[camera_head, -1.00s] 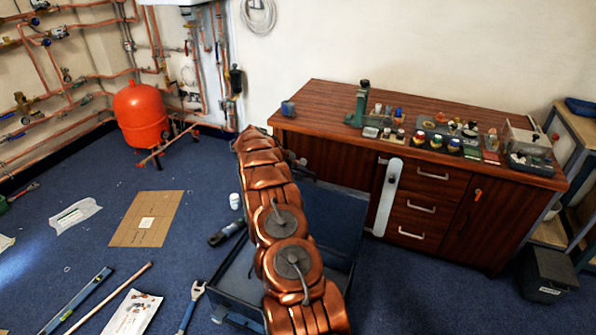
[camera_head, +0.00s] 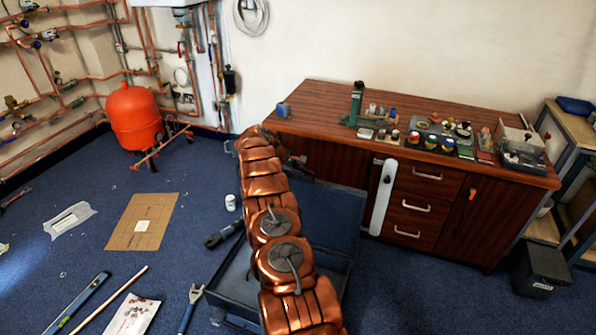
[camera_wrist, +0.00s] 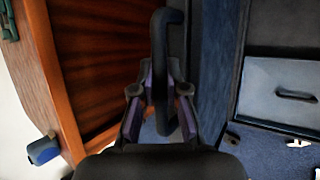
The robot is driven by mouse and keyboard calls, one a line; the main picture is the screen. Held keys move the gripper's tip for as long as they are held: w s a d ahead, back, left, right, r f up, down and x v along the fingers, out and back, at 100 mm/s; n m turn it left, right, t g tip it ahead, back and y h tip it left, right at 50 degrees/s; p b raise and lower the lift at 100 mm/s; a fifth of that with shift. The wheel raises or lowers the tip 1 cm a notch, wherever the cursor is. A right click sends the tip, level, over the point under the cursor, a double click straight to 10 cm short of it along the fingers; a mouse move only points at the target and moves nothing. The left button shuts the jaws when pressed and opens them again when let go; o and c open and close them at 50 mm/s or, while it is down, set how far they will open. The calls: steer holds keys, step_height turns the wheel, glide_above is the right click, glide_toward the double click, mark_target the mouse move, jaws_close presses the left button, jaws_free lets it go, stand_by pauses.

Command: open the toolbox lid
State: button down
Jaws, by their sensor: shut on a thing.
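The dark blue toolbox (camera_head: 235,300) stands on the floor beside the wooden cabinet. Its lid (camera_head: 330,215) is raised steeply, and the box interior is partly visible. In the wrist view, the lid (camera_wrist: 213,75) is a blue panel seen nearly edge-on, right of my gripper. My gripper (camera_wrist: 160,92) is shut on a dark bent handle (camera_wrist: 170,50) beside the lid. The handle's joint to the lid is not clear. My copper-coloured arm hides part of the box and most of the gripper in the head view.
The wooden cabinet (camera_head: 450,215) stands close behind and right of the lid; a long pale handle (camera_head: 382,198) is on its front. A wrench (camera_head: 190,305) and cardboard (camera_head: 142,222) lie left of the box. The floor right of the box is clear.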

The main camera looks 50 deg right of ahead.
steer(key=shift+r, duration=0.1)
steer(key=c, duration=1.2)
jaws_free()
steer(key=v, duration=1.2)
steer(key=shift+a, duration=0.1)
